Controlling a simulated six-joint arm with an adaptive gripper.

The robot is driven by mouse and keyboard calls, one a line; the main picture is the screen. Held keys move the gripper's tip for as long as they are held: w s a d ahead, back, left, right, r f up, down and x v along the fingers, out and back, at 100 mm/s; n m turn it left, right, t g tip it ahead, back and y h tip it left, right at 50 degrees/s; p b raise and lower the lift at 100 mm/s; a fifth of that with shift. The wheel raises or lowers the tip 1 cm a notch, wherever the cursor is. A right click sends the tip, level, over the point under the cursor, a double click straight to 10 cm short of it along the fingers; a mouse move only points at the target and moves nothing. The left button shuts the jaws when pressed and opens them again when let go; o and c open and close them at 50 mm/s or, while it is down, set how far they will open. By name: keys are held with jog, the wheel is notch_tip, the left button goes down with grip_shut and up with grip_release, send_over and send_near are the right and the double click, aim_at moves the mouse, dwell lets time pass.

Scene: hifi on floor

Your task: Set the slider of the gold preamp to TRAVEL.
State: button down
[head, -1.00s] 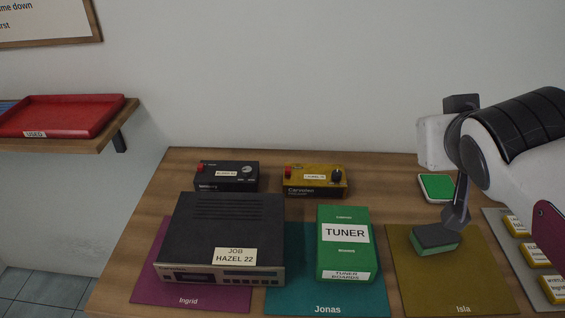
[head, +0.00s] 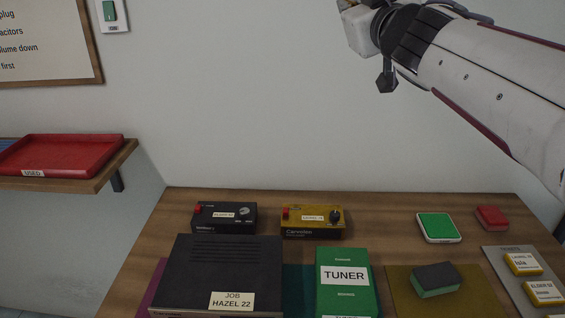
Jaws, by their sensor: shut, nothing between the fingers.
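The gold preamp (head: 313,232) stands at the back of the table, with a red knob or button on its left, a dark knob on its right and a small white label between them. Its slider and any TRAVEL marking are too small to make out. My gripper (head: 387,86) is shut and empty, high in front of the wall. It is above and to the right of the gold preamp, well apart from it.
A black unit (head: 224,218) stands left of the gold preamp. In front are a dark hi-fi deck (head: 215,270) and a green TUNER box (head: 345,295). A green-topped pad (head: 438,227), a sponge-like block (head: 436,280) and a red block (head: 492,218) lie to the right.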

jog(key=w+a+r+n+g+y, duration=0.1)
jog(key=w+a+n+g+y, duration=0.35)
jog(key=a, duration=0.75)
jog(key=w+a+f+n+g+y, duration=0.1)
jog(key=a+f+n+g+y, duration=0.4)
jog(key=a+f+n, duration=0.3)
notch_tip(320, 180, down, 17)
jog(key=a+g+h, duration=0.1)
jog(key=g+h, duration=0.3)
jog(key=g, duration=0.2)
jog(key=d+f+g+h, duration=0.1)
jog(key=d+f+h, duration=0.1)
jog(key=d+f, duration=0.2)
jog(key=s+d+f+m+g+h, duration=0.1)
jog(key=d+f+g+h, duration=0.1)
jog(key=f, duration=0.8)
jog(key=shift+s+d+f+h, duration=0.15)
jog(key=shift+d+f+h, duration=0.25)
jog(key=shift+d+h, duration=0.5)
jog(key=shift+a+f, duration=0.2)
jog(key=shift+f, duration=0.2)
